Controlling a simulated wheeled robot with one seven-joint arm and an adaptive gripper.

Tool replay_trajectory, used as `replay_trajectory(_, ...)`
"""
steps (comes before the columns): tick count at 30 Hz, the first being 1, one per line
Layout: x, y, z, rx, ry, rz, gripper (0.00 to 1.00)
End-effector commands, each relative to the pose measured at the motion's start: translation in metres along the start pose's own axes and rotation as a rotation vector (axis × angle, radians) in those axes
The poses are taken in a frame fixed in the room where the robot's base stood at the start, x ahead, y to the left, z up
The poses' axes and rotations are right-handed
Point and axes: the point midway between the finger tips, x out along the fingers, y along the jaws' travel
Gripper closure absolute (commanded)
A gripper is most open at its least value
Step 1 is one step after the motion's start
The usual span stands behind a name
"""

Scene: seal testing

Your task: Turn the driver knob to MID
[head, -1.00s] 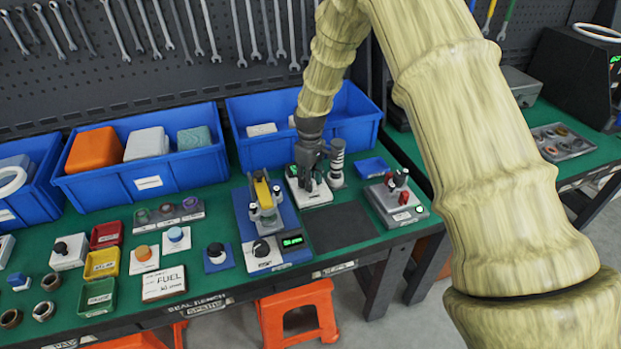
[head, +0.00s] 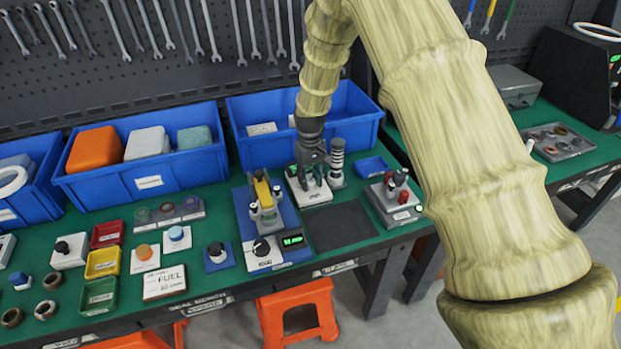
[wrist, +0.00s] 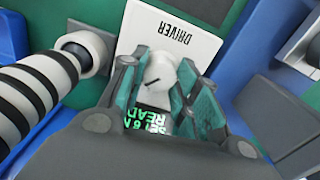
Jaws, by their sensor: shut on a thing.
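The driver unit is a white plate (head: 318,198) marked DRIVER, and its label plate also shows in the wrist view (wrist: 185,32). Its white knob (wrist: 161,74) has a dark pointer line, slanted in the wrist view. My gripper (head: 310,184) points down over the unit. In the wrist view its teal-padded fingers (wrist: 160,92) stand on both sides of the knob, shut on it. A green-lit display (wrist: 155,120) beside the knob reads partly "SET 6 N" and "READY"; my fingers cover part of it. The knob's position marks are not visible.
A black-and-white striped cylinder (head: 337,163) stands close to the right of my gripper. A press-like device on a blue base (head: 242,208) is at the left. A blue bin (head: 262,150) stands behind. A dark mat (head: 345,226) in front is bare.

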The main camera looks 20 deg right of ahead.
Motion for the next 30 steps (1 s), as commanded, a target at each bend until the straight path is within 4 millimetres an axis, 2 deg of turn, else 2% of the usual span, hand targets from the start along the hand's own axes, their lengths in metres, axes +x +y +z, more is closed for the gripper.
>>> replay_trajectory(8, -0.003, 0.001, -0.003, 0.000, 0.007, 0.002, 0.93)
replay_trajectory(9, -0.003, 0.001, -0.003, -0.001, 0.007, 0.002, 0.63)
replay_trajectory(12, -0.003, 0.001, -0.002, -0.001, 0.006, 0.002, 0.45)
replay_trajectory(23, -0.003, 0.000, -0.001, -0.002, 0.003, 0.001, 0.45)
replay_trajectory(26, -0.010, 0.000, -0.002, -0.002, 0.004, 0.001, 0.45)
replay_trajectory(30, -0.029, 0.000, -0.002, -0.002, 0.005, 0.001, 0.45)
